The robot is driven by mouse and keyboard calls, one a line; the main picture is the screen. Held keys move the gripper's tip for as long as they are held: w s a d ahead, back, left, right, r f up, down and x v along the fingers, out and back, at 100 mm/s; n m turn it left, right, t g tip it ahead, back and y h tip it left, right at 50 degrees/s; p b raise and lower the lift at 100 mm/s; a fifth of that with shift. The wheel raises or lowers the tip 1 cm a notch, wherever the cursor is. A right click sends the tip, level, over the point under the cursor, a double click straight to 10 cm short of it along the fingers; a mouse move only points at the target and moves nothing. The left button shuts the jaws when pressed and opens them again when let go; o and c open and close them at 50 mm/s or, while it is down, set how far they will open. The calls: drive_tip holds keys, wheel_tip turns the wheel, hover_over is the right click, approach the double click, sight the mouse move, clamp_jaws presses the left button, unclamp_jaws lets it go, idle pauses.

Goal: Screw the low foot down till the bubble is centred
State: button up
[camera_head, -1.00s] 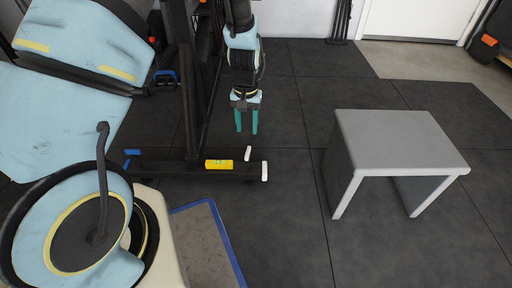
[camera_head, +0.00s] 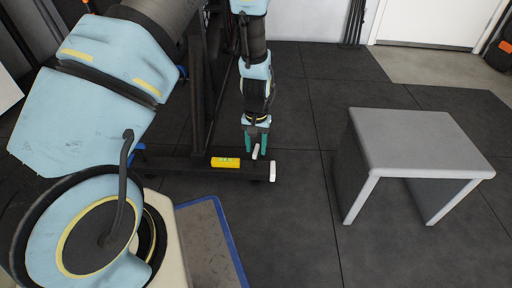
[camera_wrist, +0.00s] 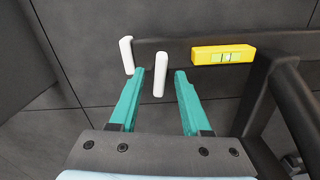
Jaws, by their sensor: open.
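A yellow spirit level (camera_head: 225,162) with a green vial lies on the black foot beam (camera_head: 195,167) of a dark frame; it also shows in the wrist view (camera_wrist: 223,55). The bubble's place is too small to read. A white upright piece (camera_wrist: 160,74) stands beside the beam, between my fingertips in the wrist view. A second white piece (camera_wrist: 127,55) is at the beam's end, left of my fingers there; it also shows in the head view (camera_head: 272,172). My gripper (camera_head: 256,146) points down, teal fingers open, with gaps either side of the white piece (camera_wrist: 158,85).
A grey bench-like block (camera_head: 420,140) stands to the right on dark floor tiles. A grey mat with a blue edge (camera_head: 208,240) lies in front of the beam. Floor between beam and block is clear. The frame's dark upright (camera_head: 203,90) rises left of my gripper.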

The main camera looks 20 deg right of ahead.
clamp_jaws()
idle(0.3)
drive_tip(key=shift+r+m+p, duration=0.15)
drive_tip(key=shift+m+p, duration=0.15)
drive_tip(key=shift+p, duration=0.15)
drive_tip(key=shift+r+m+p, duration=0.1)
drive_tip(key=shift+m+p, duration=0.4)
drive_tip(key=shift+p, duration=0.2)
drive_tip(key=shift+s+m+p, duration=0.1)
drive_tip(key=shift+m+p, duration=1.1)
drive_tip(key=shift+p, duration=0.05)
drive_tip(key=m+p, duration=0.2)
drive_tip(key=shift+m, duration=0.3)
drive_tip(key=shift+f+m+p, duration=0.2)
drive_tip(key=shift+m+p, duration=0.3)
drive_tip(key=shift+f, duration=0.1)
